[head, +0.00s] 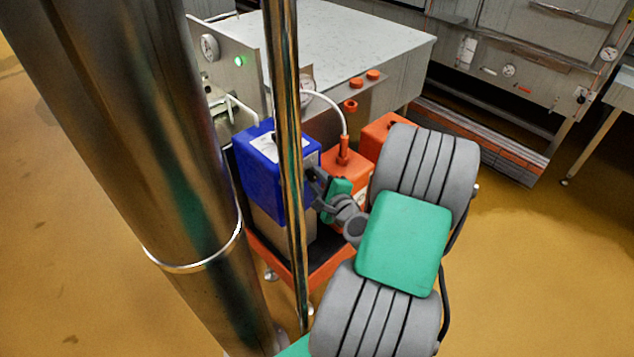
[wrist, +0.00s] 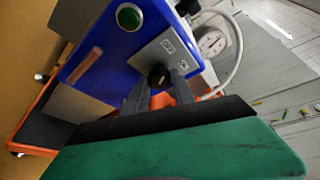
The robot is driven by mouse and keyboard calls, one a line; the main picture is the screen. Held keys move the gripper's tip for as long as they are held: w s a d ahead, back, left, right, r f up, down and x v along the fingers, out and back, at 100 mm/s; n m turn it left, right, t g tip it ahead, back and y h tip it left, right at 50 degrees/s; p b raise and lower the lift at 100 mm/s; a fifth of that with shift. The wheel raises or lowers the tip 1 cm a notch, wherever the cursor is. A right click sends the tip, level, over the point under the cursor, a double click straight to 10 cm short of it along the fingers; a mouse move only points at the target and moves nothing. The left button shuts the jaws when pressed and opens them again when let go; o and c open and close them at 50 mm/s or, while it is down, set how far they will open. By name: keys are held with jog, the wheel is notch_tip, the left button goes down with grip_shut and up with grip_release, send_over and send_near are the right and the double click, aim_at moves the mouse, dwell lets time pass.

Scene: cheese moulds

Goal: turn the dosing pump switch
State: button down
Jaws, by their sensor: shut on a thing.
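The dosing pump is a blue box (head: 262,180) on a grey base, standing on an orange-rimmed stand in the head view. In the wrist view its blue front (wrist: 115,60) carries a round green button (wrist: 129,17) and a light plate (wrist: 166,55) with small symbols. A black knob, the switch (wrist: 159,76), sits at the lower edge of that plate. My gripper (wrist: 158,88) has its two grey fingers at the knob, one on each side, shut on it. In the head view my gripper (head: 318,185) reaches the pump's right side; the fingertips are partly hidden there.
Orange canisters (head: 343,170) stand right behind the pump, one with a white hose (head: 330,100). A steel table (head: 350,45) and a panel with a gauge and green lamp (head: 239,61) stand behind. A shiny vertical pole crosses in front of the pump. Open floor (head: 530,260) lies to the right.

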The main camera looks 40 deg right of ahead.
dwell(0.3)
jog(key=c, duration=1.1)
grip_release()
jog(key=shift+o, duration=0.2)
jog(key=v, duration=0.8)
jog(key=shift+w, duration=0.1)
dwell(4.8)
